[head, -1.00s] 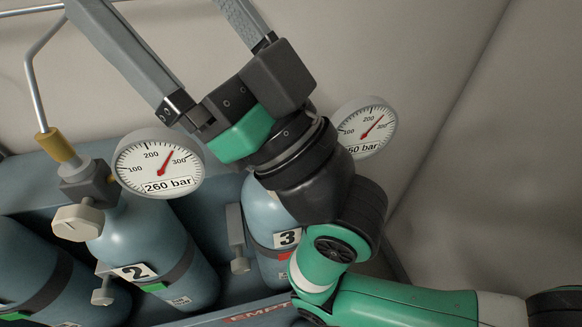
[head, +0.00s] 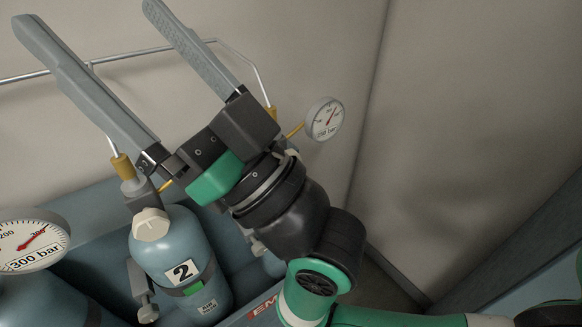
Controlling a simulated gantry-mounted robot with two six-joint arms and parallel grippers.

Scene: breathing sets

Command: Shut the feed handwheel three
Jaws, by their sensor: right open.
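My right gripper (head: 92,18) is open and empty, its two long grey fingers pointing to the upper left in front of the wall. Its body and wrist cover most of bottle three, so handwheel three and the number are hidden. A brass fitting (head: 270,113) and the 250 bar gauge (head: 324,120) show just past the gripper. A sliver of blue bottle (head: 273,264) shows beside my wrist, apparently bottle three. Bottle two (head: 175,250) stands left of my wrist with its white handwheel (head: 151,224) in clear view. My left gripper is not in view.
A 300 bar gauge (head: 30,240) stands at the left edge, above another blue bottle (head: 40,300). A thin metal pipe (head: 120,58) runs along the wall behind the fingers. The rack's front edge carries a partly hidden red label (head: 262,308). Bare wall lies to the right.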

